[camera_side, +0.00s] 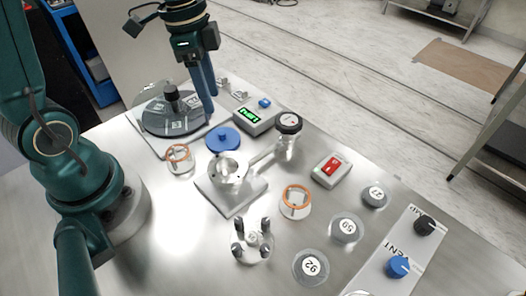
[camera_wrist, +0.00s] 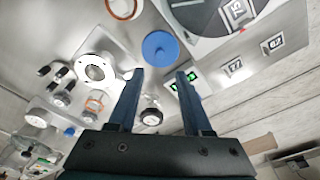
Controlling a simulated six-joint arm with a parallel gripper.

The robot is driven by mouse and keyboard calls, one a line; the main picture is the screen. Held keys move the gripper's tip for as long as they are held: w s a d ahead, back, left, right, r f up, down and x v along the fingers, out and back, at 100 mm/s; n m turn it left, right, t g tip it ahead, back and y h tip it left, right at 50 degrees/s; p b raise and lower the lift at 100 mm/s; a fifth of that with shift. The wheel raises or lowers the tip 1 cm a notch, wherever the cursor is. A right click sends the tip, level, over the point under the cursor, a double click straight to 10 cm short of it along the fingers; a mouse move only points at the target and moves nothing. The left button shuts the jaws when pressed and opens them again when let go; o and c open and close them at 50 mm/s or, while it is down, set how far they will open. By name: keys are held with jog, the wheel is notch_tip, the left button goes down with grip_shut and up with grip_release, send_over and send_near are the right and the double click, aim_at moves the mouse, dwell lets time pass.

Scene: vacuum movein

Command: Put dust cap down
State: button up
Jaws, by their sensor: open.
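The blue dust cap (camera_side: 223,139) is a round disc lying flat on the metal table, between the glass-covered round plate and the metal flange. In the wrist view the cap (camera_wrist: 160,48) lies just beyond my fingertips, with nothing between the jaws. My gripper (camera_side: 208,112) points down with two dark blue fingers, above and slightly behind the cap, apart from it. The fingers (camera_wrist: 159,75) are spread open and empty in the wrist view. The metal flange with its open round port (camera_side: 229,170) stands in front of the cap; its port (camera_wrist: 95,70) shows uncovered.
The glass-covered round plate (camera_side: 173,114) stands left of my gripper. A controller with a green display (camera_side: 250,117) and a gauge (camera_side: 289,123) stand to the right. Orange-ringed parts (camera_side: 296,202), numbered discs (camera_side: 311,266), a clamp (camera_side: 252,245) and a red-switch box (camera_side: 332,169) occupy the front.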

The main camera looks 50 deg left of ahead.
jog(key=s+d+r+n+t+y, duration=0.1)
jog(key=s+d+r+n+t, duration=0.3)
jog(key=s+n, duration=0.4)
jog(key=shift+s+d+r+n+t, duration=0.2)
jog(key=shift+s+r+n+t, duration=0.15)
jog(key=shift+r+n, duration=0.25)
